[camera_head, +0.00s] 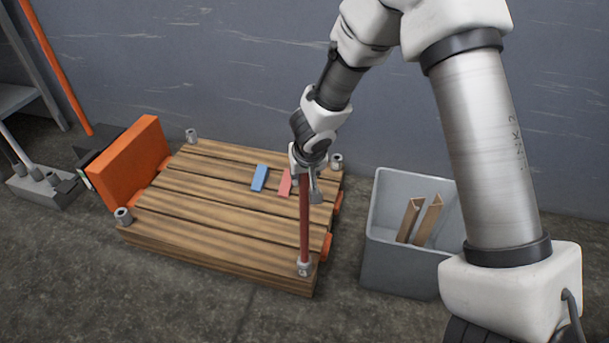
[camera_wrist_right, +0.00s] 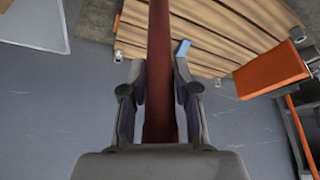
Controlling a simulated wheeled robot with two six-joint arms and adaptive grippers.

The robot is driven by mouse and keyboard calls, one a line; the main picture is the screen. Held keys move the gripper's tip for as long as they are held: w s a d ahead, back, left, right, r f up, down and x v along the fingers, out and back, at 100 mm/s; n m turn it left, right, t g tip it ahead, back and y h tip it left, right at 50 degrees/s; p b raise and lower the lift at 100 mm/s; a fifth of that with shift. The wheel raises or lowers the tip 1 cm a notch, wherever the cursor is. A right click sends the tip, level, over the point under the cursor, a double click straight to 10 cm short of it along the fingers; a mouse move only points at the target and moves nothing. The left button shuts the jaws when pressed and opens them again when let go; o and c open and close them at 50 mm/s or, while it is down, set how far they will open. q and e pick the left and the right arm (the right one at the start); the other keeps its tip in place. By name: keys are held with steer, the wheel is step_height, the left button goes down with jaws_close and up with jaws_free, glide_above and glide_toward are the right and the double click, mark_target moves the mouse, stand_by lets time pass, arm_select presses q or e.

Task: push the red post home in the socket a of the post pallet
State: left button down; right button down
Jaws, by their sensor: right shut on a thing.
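The red post (camera_head: 304,225) stands about upright at the near right corner of the wooden post pallet (camera_head: 215,218). Its lower end is at the metal corner socket (camera_head: 304,268); how deep it sits cannot be told. My right gripper (camera_head: 306,180) is shut on the upper part of the red post. In the right wrist view the post (camera_wrist_right: 160,70) runs between the two fingers (camera_wrist_right: 160,90). The other corner sockets, at near left (camera_head: 123,215), far left (camera_head: 191,135) and far right (camera_head: 336,160), hold no post. My left gripper is not in view.
A blue piece (camera_head: 260,178) and a pink-red piece (camera_head: 285,183) lie on the pallet boards. A grey bin (camera_head: 400,265) with brown angle pieces (camera_head: 428,220) stands right of the pallet. An orange panel (camera_head: 125,165) stands at the left. A grey wall is behind.

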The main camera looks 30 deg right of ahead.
steer(key=shift+f, duration=0.15)
steer(key=c, duration=0.8)
jaws_free()
steer(key=v, duration=1.2)
